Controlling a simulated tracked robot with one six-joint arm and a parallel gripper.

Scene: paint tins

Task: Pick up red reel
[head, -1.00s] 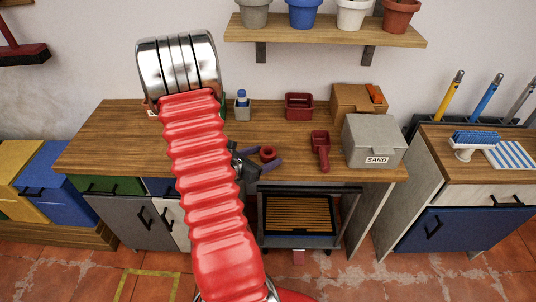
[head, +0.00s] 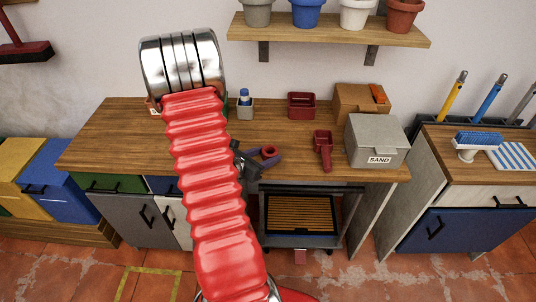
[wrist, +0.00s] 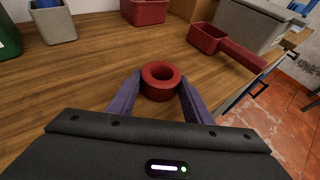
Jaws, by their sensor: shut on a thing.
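The red reel (wrist: 160,92) is a short ring with a round hole in its top. It is upright at the workbench's front part, and it also shows small in the head view (head: 269,151). My gripper (wrist: 160,98) has its two purple fingers on either side of the reel, shut on it. In the head view my gripper (head: 268,158) shows just right of my red arm. I cannot tell whether the reel still touches the wooden bench top (head: 284,135).
A red scoop (head: 323,148) lies right of the reel, with a grey SAND box (head: 376,142) beyond it. A red bin (head: 301,105) and a small grey pot (head: 245,108) stand behind. The wood around the reel is clear.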

